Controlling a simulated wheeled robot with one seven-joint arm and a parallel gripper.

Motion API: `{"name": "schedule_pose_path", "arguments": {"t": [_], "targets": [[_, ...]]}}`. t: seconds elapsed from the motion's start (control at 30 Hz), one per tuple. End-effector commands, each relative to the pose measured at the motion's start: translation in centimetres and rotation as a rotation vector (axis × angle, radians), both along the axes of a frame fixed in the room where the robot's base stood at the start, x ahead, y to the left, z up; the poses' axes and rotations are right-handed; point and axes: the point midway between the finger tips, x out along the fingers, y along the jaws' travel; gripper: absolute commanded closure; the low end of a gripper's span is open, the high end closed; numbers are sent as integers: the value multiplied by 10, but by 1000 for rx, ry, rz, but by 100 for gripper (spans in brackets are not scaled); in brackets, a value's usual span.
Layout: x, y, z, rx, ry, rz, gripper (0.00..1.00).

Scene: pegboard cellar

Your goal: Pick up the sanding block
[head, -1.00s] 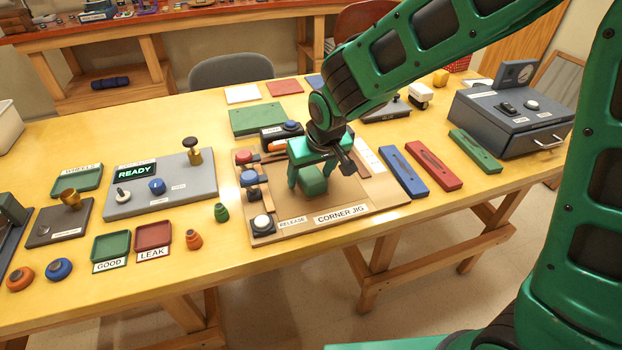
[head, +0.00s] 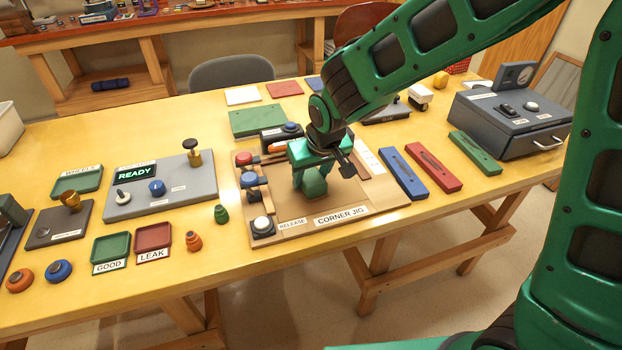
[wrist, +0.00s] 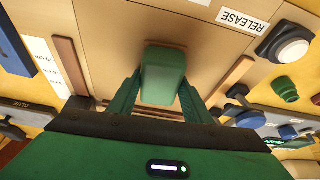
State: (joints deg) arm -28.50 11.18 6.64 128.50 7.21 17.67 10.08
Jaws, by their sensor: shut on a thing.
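The sanding block is taken to be the green block (head: 314,183) on the corner jig board (head: 352,200); it also shows in the wrist view (wrist: 163,75). My gripper (head: 312,180) is over the board with its fingers closed on the block's two sides. In the wrist view the green fingers (wrist: 161,98) flank the block left and right. The block has a thin brownish edge at its far end. I cannot tell whether its underside touches the board.
A white button marked RELEASE (head: 262,224) is at the board's front left corner. Blue (head: 403,171) and red (head: 433,167) bars lie to the right. A grey READY panel (head: 165,186) is to the left. Wooden fences stand on the board near my gripper.

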Motion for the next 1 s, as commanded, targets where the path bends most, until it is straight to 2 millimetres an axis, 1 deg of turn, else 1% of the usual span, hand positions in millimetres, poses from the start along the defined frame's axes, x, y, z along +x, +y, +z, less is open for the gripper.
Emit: {"name": "schedule_pose_path", "arguments": {"t": [0.17, 0.27, 0.37, 0.47, 0.5, 0.8, 0.9, 1.0], "targets": [[0, 0, 4, 0, -1, 0, 80], [1, 0, 13, 1, -3, -1, 80], [1, 0, 27, 2, -4, -1, 80], [1, 1, 47, 3, -5, -1, 80], [4, 10, 49, 2, -2, 3, 80], [30, 66, 85, 2, -1, 2, 80], [36, 82, 95, 1, -1, 3, 80], [42, 93, 103, 0, -1, 0, 80]]}}
